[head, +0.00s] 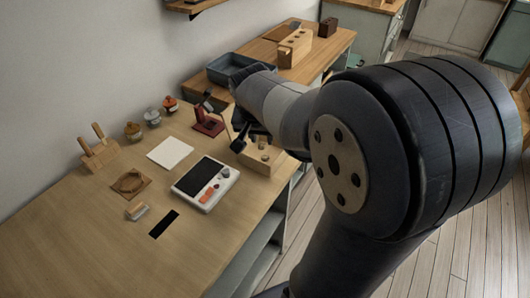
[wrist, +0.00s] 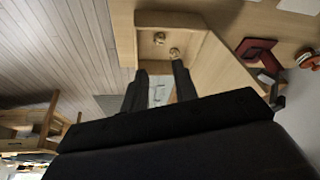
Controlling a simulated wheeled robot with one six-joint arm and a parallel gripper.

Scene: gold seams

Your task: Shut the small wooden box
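The small wooden box (head: 258,163) stands at the right end of the desk, partly behind my arm. In the wrist view the box (wrist: 148,17) shows its open inside, with two small brass-coloured round pieces (wrist: 158,38) in it. A pale wooden panel, which looks like its raised lid (wrist: 225,70), slants out beside the opening. My gripper (wrist: 160,70) has its two dark fingers apart with nothing seen between them. The fingertips are close to the box's edge; I cannot tell whether they touch it. In the head view my gripper (head: 241,140) is beside the box.
A dark red stand (head: 208,122) is just left of the box. A white tray with a black panel (head: 205,183) lies in front. A white sheet (head: 170,152), several jars and a tool block (head: 100,155) are farther left.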

